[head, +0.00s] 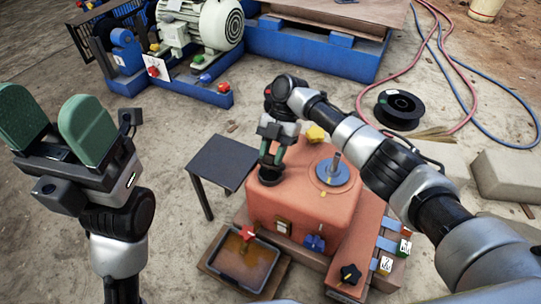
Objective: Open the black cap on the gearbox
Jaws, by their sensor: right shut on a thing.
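The gearbox (285,205) is an orange-red housing in the middle of the head view. The black cap (270,179) sits at the left of its top, partly covered by my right gripper. My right gripper (267,163) points down over the cap with its green fingers shut on it. Whether the cap is lifted off its seat cannot be told. My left gripper (55,122) is raised at the left, away from the gearbox, with its two green pads apart and nothing between them.
A yellow knob (315,133) and a grey disc with a shaft (334,172) stand on the gearbox top. A small dark table (223,160) stands to its left. An oil tray (242,282), red valve (247,233), blue knob (314,243) and black star knob (349,273) are in front.

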